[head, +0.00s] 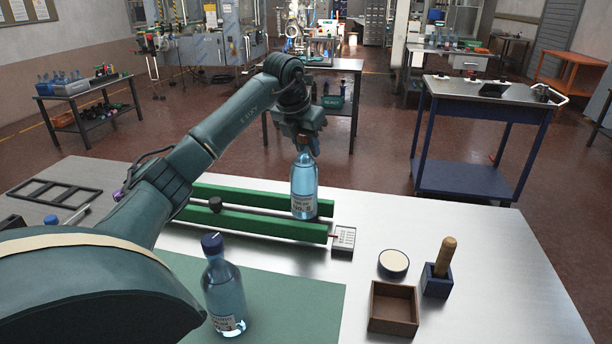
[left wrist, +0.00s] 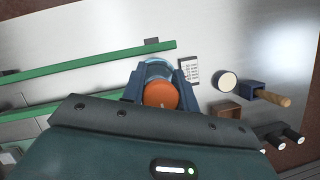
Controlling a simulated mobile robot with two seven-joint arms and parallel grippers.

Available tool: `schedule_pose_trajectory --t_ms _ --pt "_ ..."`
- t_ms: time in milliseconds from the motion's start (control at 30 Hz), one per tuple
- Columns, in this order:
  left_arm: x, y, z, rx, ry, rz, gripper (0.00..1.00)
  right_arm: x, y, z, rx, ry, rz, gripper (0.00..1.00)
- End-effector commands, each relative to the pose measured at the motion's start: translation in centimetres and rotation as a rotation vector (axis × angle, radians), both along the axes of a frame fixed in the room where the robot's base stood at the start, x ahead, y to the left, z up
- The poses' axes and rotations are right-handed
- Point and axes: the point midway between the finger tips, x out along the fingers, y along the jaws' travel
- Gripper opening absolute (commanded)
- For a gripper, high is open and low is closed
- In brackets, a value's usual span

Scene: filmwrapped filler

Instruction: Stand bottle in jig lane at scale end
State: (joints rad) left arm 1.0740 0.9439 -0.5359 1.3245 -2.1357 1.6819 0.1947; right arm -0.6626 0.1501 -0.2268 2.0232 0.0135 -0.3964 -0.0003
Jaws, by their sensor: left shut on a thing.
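A clear blue bottle (head: 304,188) with a printed label is upright in my left gripper (head: 306,147), which is shut on its neck. In the left wrist view its orange cap (left wrist: 160,95) shows between the fingers. The jig is two parallel green rails, the far rail (head: 245,197) and near rail (head: 250,224), with a lane between. The bottle's lower end is at the lane's right end, by the small white marked scale (head: 343,237). I cannot tell whether its base touches the lane floor. My right gripper is not in view.
A second bottle (head: 224,288) with a dark blue cap stands on the green mat (head: 290,300) in front. A black knob (head: 215,204) sits at the lane. A round white-topped dish (head: 393,263), brown box (head: 394,308) and blue holder (head: 436,281) with a wooden handle stand to the right.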

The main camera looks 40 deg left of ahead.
Motion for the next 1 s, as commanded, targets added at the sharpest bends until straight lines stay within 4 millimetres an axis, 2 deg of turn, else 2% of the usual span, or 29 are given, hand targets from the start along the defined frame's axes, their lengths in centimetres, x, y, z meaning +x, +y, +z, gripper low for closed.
schedule_pose_trajectory --t_ms 167,400,833,867,1000 --pt "0.0 0.0 -1.4 -0.001 -0.003 0.000 0.00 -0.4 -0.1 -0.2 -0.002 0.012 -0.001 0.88" --pt "0.0 0.0 -4.6 -0.001 -0.003 0.000 0.00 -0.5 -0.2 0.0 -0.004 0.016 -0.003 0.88" --pt "0.1 0.0 -5.3 0.000 -0.006 -0.001 0.00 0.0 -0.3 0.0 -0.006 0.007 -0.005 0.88" --pt "0.0 0.0 -5.5 0.000 -0.002 -0.001 0.30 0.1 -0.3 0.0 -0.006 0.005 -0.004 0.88" --pt "0.0 0.0 -5.4 0.000 -0.001 -0.001 0.42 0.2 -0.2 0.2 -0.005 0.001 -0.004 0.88"
